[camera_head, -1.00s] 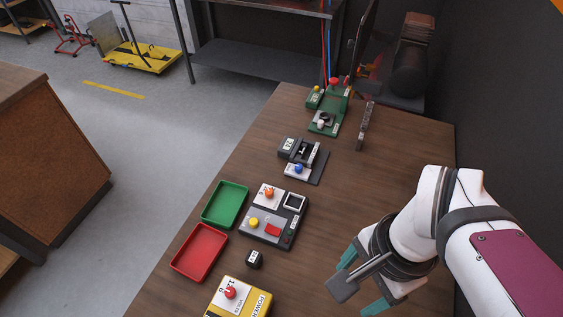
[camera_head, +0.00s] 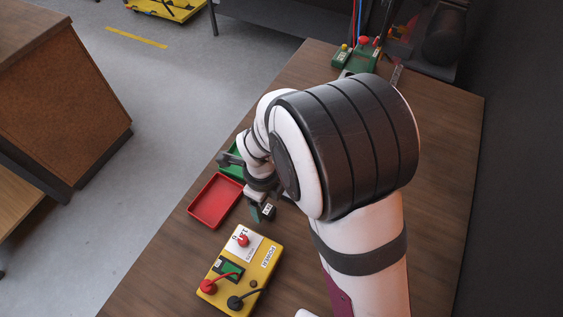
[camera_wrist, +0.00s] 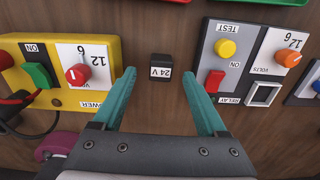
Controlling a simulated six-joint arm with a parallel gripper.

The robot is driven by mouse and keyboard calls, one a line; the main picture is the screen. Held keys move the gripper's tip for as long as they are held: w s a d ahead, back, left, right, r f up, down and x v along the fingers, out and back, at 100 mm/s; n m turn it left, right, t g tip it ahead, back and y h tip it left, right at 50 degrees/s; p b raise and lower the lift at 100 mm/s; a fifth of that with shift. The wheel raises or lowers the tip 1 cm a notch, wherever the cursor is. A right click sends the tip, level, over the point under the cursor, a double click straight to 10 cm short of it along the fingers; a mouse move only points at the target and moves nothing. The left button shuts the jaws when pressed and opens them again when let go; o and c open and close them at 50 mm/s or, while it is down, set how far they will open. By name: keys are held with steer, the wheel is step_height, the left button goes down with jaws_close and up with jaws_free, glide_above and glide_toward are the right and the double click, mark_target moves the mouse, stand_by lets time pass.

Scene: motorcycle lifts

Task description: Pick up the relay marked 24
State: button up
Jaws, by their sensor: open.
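The relay (camera_wrist: 160,68) is a small black block with a white label reading 24 V. In the wrist view it stands on the wooden table, ahead of and between my open fingers. My gripper (camera_wrist: 162,98) has two teal fingers, open, with nothing between the tips; the relay lies just beyond them. In the head view the relay (camera_head: 268,211) shows its white label right beside my gripper (camera_head: 256,208), which is low over the table. My arm hides much of the area behind it. I cannot tell from the head view whether a finger touches the relay.
A yellow power box (camera_wrist: 66,70) stands left of the relay in the wrist view, and a grey relay test box (camera_wrist: 225,75) stands to its right. A red tray (camera_head: 215,202) and a partly hidden green tray (camera_head: 239,158) lie alongside. Bare table surrounds the relay.

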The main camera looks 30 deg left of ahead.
mark_target(267, 209)
step_height(267, 209, down, 4)
jaws_close()
stand_by(0.4)
